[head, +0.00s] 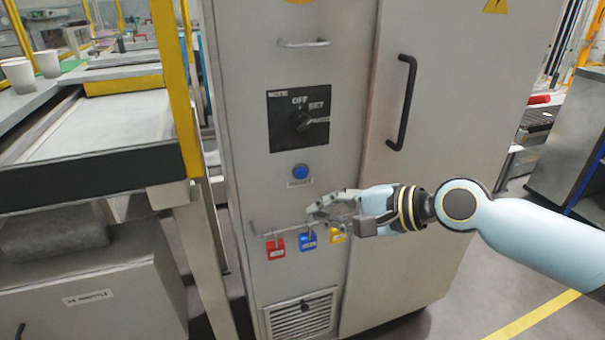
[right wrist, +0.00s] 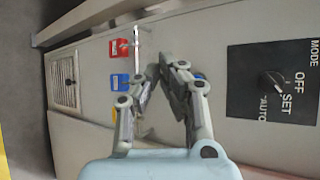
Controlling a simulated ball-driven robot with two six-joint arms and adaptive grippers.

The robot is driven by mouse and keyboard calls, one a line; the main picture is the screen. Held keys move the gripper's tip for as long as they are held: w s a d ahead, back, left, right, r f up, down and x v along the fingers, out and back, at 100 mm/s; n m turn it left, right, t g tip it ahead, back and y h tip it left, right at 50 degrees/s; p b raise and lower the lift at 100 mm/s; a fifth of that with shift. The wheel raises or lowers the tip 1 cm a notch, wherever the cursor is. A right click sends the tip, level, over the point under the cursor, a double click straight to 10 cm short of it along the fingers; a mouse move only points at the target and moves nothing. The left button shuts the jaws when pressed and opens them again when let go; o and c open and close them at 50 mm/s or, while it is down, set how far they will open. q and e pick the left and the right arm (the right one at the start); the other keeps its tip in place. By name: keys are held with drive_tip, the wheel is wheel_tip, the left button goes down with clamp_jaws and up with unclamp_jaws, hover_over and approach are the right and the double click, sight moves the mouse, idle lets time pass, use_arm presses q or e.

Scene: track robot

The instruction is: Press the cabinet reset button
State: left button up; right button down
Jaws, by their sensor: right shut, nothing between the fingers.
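The cabinet (head: 240,60) is a tall grey box in the middle of the head view. Its round blue reset button (head: 300,172) sits below the black mode switch panel (head: 285,125), with a small label under it. My right gripper (head: 312,212) is shut and empty, in front of the cabinet face, below and slightly right of the button in the head view. In the right wrist view, the fingertips (right wrist: 168,66) are together, and the blue button (right wrist: 199,77) shows partly hidden behind the right finger. I cannot tell whether the gripper touches the cabinet. My left gripper is not in view.
A rail below the button carries red (head: 275,247), blue (head: 308,241) and yellow (head: 337,235) padlocks, close to my right gripper. A black door handle (head: 402,102) is at the upper right. A yellow post (head: 175,85) and a conveyor (head: 110,128) stand on the left.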

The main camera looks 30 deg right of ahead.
sight(302, 173)
drive_tip(key=w+d+b, duration=0.2)
drive_tip(key=w+b, duration=0.2)
drive_tip(key=w, duration=0.4)
drive_tip(key=shift+w, duration=0.25)
drive_tip(key=shift+w, duration=0.15)
idle(1.2)
drive_tip(key=shift+w+d, duration=0.1)
drive_tip(key=shift+w, duration=0.2)
